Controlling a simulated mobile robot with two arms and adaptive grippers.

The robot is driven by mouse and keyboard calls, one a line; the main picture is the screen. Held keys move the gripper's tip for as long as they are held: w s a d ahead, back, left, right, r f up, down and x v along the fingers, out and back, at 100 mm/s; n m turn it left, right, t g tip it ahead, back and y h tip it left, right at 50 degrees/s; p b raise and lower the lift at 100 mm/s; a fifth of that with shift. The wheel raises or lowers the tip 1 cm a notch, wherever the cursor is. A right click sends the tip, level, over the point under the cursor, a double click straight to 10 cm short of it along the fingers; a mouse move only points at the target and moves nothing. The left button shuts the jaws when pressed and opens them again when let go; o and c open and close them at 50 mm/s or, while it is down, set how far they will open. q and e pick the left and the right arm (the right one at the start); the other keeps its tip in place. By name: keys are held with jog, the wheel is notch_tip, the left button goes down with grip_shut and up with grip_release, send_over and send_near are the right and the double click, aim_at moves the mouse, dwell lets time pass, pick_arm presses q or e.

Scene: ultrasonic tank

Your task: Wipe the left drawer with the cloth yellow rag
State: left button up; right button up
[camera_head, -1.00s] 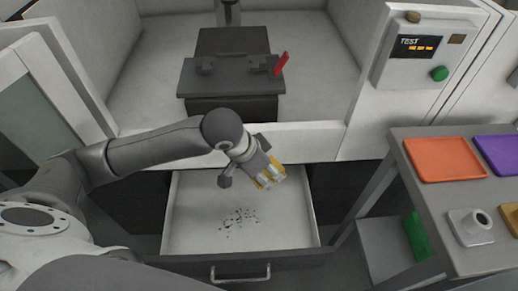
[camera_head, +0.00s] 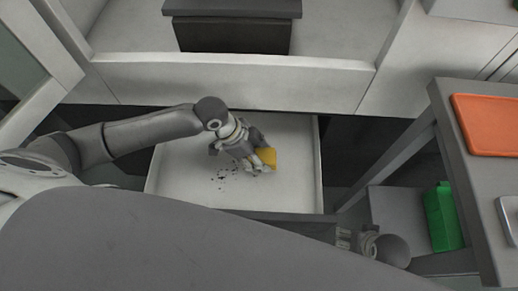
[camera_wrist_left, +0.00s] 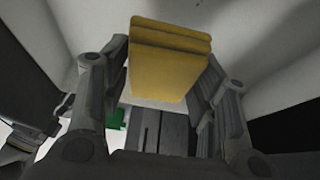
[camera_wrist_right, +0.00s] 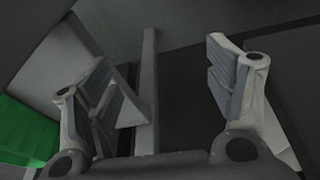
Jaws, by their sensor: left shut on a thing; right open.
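The left drawer (camera_head: 180,180) is pulled open, with a pale bottom. Dark crumbs (camera_head: 224,178) lie scattered on its bottom, left of my left gripper. My left gripper (camera_head: 262,165) is inside the drawer area, shut on the folded yellow rag (camera_head: 268,157). The rag shows between the fingers in the left wrist view (camera_wrist_left: 168,60). I cannot tell whether the rag touches the drawer bottom. My right gripper (camera_head: 343,238) is low, beyond the drawer's front right corner. In the right wrist view its fingers (camera_wrist_right: 165,85) are apart with nothing held between them.
A grey table (camera_head: 465,180) with an orange tray (camera_head: 490,122) stands at the right. A green object (camera_head: 442,215) sits on a low grey surface (camera_head: 395,215) beneath it. The white cabinet edge (camera_head: 230,82) runs behind the drawer.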

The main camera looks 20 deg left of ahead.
pick_arm(q)
notch_tip(320, 180, down, 2)
jog(key=shift+b, duration=1.25)
pick_arm(e)
jog(key=w+v, duration=0.1)
jog(key=v, duration=0.8)
pick_arm(q)
notch_tip(320, 180, down, 2)
jog(key=b, duration=0.3)
jog(key=shift+f, duration=0.2)
jog(key=shift+f+b, duration=0.6)
jog(key=shift+b, duration=0.3)
jog(key=shift+f, duration=0.1)
pick_arm(e)
jog(key=w+a+r+t+y, duration=0.1)
jog(key=w+a+r+t, duration=0.1)
jog(key=w, duration=0.5)
jog(key=w+a+r+t+y, duration=0.1)
jog(key=w+a+r+t, duration=0.1)
jog(key=w+r+t, duration=0.2)
jog(key=shift+w+a+t, duration=0.35)
jog(key=shift+w+t, duration=1)
jog(key=shift+t, duration=0.45)
jog(key=shift+r, duration=0.1)
